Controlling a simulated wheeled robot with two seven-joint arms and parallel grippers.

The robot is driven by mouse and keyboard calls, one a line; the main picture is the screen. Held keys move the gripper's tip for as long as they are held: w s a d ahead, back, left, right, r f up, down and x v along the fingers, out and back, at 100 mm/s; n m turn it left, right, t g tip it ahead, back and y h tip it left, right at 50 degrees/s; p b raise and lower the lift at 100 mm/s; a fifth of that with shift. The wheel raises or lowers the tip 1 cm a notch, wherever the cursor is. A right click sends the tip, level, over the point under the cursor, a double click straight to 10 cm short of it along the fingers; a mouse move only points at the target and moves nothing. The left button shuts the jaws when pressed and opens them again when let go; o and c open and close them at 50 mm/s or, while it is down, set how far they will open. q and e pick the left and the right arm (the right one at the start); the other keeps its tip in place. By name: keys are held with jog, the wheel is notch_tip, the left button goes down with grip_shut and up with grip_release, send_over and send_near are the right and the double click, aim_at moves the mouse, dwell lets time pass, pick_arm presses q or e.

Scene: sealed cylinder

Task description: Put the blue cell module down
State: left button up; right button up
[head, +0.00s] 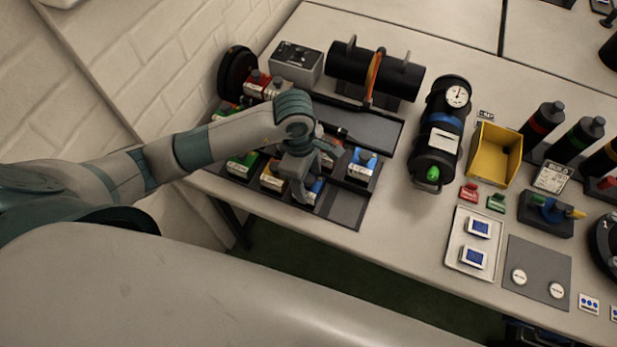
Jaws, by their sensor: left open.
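My left gripper (309,190) is open and points down over the dark module tray (346,208) at the left of the bench. A blue-topped module (317,187) shows partly right beside its fingers; the hand hides most of it, and I cannot tell whether the fingers touch it. Another blue-topped module with a white label (362,164) stands in the tray to the right of the gripper, apart from it. My right gripper is not in view.
Green (241,164) and yellow (271,177) modules stand in the tray left of the gripper. Behind are a grey box (297,63) and a black cylinder on a stand (345,66). A gauge cylinder (440,130) and yellow bin (493,155) stand right. The tray's front right part is bare.

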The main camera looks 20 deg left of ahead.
pick_arm(q)
jog(key=r+p, duration=0.1)
jog(key=r, duration=0.2)
jog(key=a+r+p, duration=0.1)
jog(key=r+p, duration=0.1)
jog(key=r, duration=0.2)
jog(key=r+p, duration=0.2)
jog(key=r, duration=0.1)
jog(key=shift+a+r, duration=0.15)
jog(key=shift+r, duration=0.85)
